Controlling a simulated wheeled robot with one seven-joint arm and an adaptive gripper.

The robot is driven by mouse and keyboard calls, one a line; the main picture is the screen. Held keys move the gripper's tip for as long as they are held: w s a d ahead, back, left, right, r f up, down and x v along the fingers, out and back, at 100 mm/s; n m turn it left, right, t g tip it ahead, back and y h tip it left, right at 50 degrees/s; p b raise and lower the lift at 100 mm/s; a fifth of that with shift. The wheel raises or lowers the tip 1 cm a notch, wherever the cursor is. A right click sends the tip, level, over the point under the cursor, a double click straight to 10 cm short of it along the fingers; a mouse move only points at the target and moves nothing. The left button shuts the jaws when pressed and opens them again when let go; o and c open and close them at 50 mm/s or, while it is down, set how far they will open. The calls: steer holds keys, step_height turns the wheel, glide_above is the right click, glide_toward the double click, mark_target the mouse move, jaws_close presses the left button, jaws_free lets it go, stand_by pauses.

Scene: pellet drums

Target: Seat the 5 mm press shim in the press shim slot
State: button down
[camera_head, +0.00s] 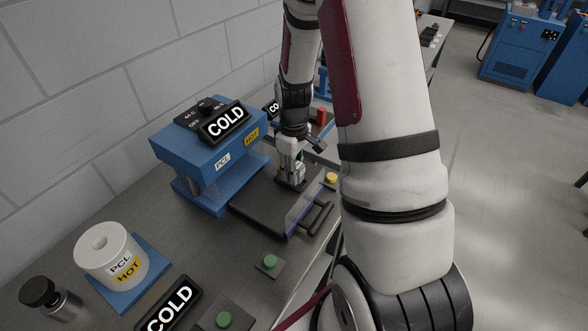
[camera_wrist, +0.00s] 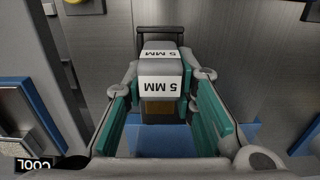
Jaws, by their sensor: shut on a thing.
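The 5 mm press shim (camera_wrist: 161,88) is a grey block with white "5 MM" labels, upside down in the wrist view. It sits between the teal pads of my gripper (camera_wrist: 166,96), which is shut on it. In the head view my gripper (camera_head: 291,178) points down over the dark plate in front of the blue PCL press. The shim is too small and covered to make out clearly there. I cannot pick out the press shim slot in either view, nor tell whether the shim touches anything below.
The blue PCL press (camera_head: 212,158) carries a COLD sign (camera_head: 226,121) and a HOT tag. A dark plate (camera_head: 268,205) with a clear guard and black handle (camera_head: 319,217) lies before it. A white PCL drum (camera_head: 108,262) and green buttons (camera_head: 270,262) stand nearer.

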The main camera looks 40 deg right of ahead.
steer(key=shift+f, duration=0.9)
stand_by(0.8)
steer(key=c, duration=1.2)
jaws_free()
steer(key=shift+c, duration=0.2)
step_height(320, 180, up, 12)
steer(key=shift+a+r, duration=0.15)
steer(key=shift+r, duration=0.2)
steer(key=s+a+r+m+t, duration=0.25)
steer(key=s+a+r, duration=0.25)
steer(key=a+r, duration=0.6)
steer(key=s+a+r+t, duration=0.1)
steer(key=s+a+r, duration=0.1)
steer(key=s+r, duration=0.2)
steer(key=s+a+r+m+t+b, duration=0.1)
steer(key=s+a+r+t, duration=0.1)
steer(key=s, duration=0.4)
steer(key=shift+s+a+r, duration=0.35)
steer(key=shift+a+r, duration=0.1)
steer(key=shift+r, duration=0.5)
